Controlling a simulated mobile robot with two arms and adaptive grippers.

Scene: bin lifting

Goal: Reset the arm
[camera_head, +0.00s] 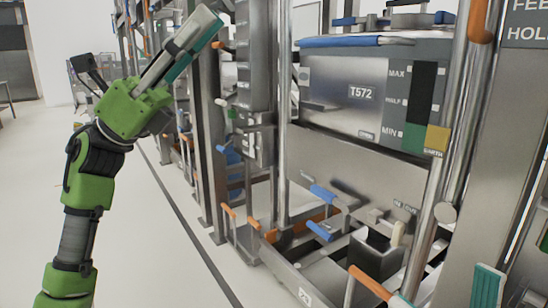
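My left arm rises on the left side, with a green wrist and gripper body. My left gripper (203,32) points up and to the right, its long grey fingers with teal pads lying close together or overlapping in this view. I cannot tell whether a gap lies between them. I see nothing held in it. My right gripper (446,292) shows only in part at the lower right edge. Two teal-padded fingertips stand well apart, with no object seen between them; the rest is cut off. A grey bin marked T572 (340,92) sits in the metal frame at the upper right.
Metal posts (282,120) and a frame with blue and orange handles (322,192) fill the middle and right. A dark block (375,253) sits low in the frame. The pale floor (155,240) at left is open, with a dark line along it.

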